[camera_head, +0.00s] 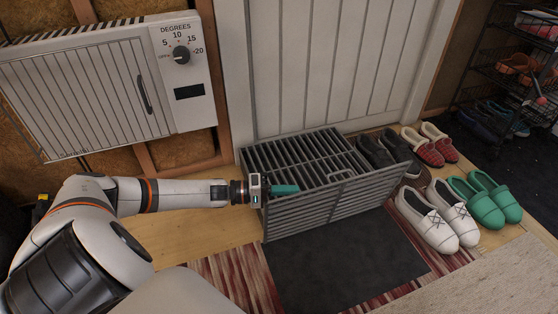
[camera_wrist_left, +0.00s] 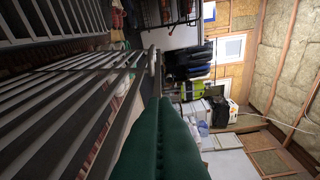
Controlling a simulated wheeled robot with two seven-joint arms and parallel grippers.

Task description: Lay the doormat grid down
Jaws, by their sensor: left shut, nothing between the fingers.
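The doormat grid is a dark grey slatted metal piece in front of the white door in the head view. One slatted face (camera_head: 325,208) stands tilted up towards me, and more slats (camera_head: 290,155) with a small handle lie behind it, nearer the door. Whether these are one piece or two I cannot tell. My left gripper (camera_head: 297,188), with green fingers, is shut and empty beside the top of the front face, over the slats behind. In the left wrist view its fingers (camera_wrist_left: 160,140) are pressed together, with grid bars (camera_wrist_left: 60,110) to their left. My right gripper is not in view.
A dark mat (camera_head: 335,258) lies on the floor in front of the grid, over a red striped rug (camera_head: 228,280). White shoes (camera_head: 440,218), green shoes (camera_head: 487,198), dark shoes (camera_head: 385,152) and red slippers (camera_head: 437,145) stand to the right. A heater (camera_head: 90,95) hangs at left.

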